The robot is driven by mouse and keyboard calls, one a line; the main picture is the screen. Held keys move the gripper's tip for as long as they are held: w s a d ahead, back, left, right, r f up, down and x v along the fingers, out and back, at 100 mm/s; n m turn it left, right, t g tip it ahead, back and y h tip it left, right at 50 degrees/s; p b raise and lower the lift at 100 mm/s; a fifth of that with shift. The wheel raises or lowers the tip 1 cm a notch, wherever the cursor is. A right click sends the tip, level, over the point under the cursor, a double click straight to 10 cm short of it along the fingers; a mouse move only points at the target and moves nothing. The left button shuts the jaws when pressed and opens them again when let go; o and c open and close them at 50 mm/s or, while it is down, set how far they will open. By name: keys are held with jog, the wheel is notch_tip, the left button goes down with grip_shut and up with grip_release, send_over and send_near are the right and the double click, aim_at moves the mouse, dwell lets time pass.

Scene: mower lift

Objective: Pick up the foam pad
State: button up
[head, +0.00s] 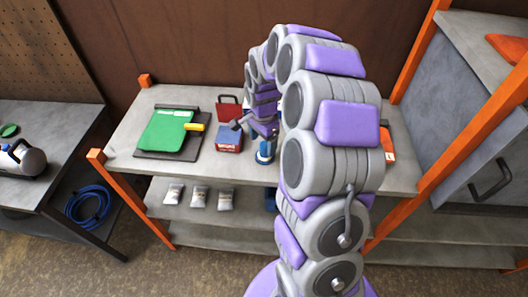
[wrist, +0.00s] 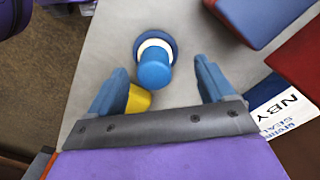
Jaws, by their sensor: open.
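A flat green pad (head: 165,130), which looks like the foam pad, lies on a dark grey flat board (head: 192,146) on the left part of the workbench. A yellow piece (head: 194,127) sits at its right edge. My gripper (head: 258,130) is to the right of the pad, above a blue bottle-like object (head: 264,153). In the wrist view, my gripper (wrist: 160,70) is open and empty, with the blue object (wrist: 154,66) showing between its fingers. A yellow object (wrist: 138,98) is partly hidden by the left finger. The green pad is not seen in the wrist view.
A blue and red box (head: 228,139) and a red item (head: 229,110) stand between pad and gripper. Orange posts (head: 100,160) edge the bench. The lower shelf holds several small packets (head: 199,197). My arm hides the bench's right middle.

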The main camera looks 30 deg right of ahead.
aim_at(265, 144)
jog(key=f, duration=0.3)
jog(key=f+b, duration=0.1)
jog(key=f, duration=0.1)
jog(key=shift+s+d, duration=0.25)
jog(key=shift+d, duration=0.15)
jog(key=shift+a+r, duration=0.15)
jog(key=c, duration=1.1)
jog(key=shift+c, duration=0.2)
jog(key=shift+r+p, duration=0.5)
jog(key=shift+r, duration=1.3)
jog(key=s+a+r+p, duration=0.1)
jog(key=s+p, duration=0.1)
jog(key=s, duration=1.4)
jog(key=shift+r, duration=0.25)
jog(key=o, duration=0.5)
jog(key=c, duration=0.4)
